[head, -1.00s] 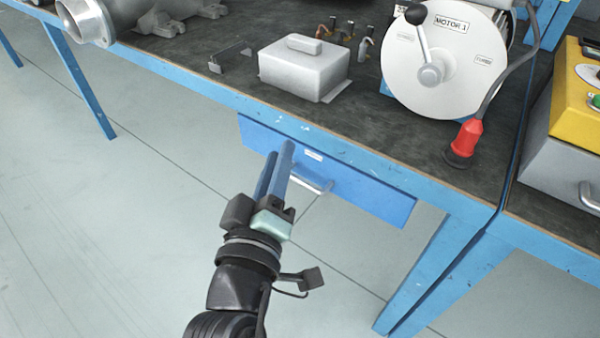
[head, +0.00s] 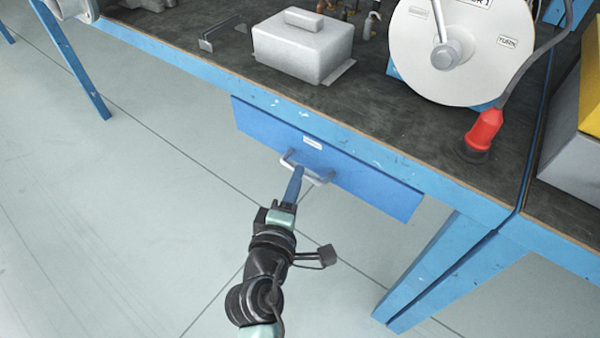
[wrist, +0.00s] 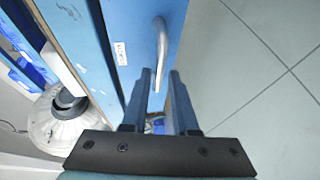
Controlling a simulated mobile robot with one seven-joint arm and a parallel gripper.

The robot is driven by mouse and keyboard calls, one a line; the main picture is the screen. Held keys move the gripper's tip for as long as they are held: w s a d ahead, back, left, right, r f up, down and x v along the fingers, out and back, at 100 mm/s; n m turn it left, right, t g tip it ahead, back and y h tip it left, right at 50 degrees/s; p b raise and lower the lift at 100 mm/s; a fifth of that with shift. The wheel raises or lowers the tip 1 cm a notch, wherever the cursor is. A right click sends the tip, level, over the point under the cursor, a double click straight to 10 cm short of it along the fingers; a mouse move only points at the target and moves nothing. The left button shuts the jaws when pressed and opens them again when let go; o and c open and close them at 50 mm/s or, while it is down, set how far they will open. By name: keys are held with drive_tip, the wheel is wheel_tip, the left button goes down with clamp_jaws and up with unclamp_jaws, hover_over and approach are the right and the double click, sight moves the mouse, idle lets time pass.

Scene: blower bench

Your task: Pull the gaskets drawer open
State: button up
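The blue drawer (head: 370,185) hangs under the bench's front edge. I see no opening behind its front, which looks shut. It has a small white label, too small to read, and a grey bar handle (head: 288,160). My gripper (head: 299,170) points at the handle, its fingertips overlapping it in the head view. In the wrist view my gripper (wrist: 160,76) has its fingers apart, with the handle (wrist: 160,40) showing in line with the gap between them. No grip on the bar shows, and I cannot tell whether a finger touches it. The drawer front (wrist: 135,25) also shows there.
On the bench top (head: 400,130) stand a grey lidded box (head: 303,48), a white dial disc (head: 440,65) with a lever, and a red plug (head: 484,130). A blue bench leg (head: 435,265) stands right of the drawer. The floor before the drawer is clear.

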drive_tip(key=shift+x, duration=1.7)
clamp_jaws()
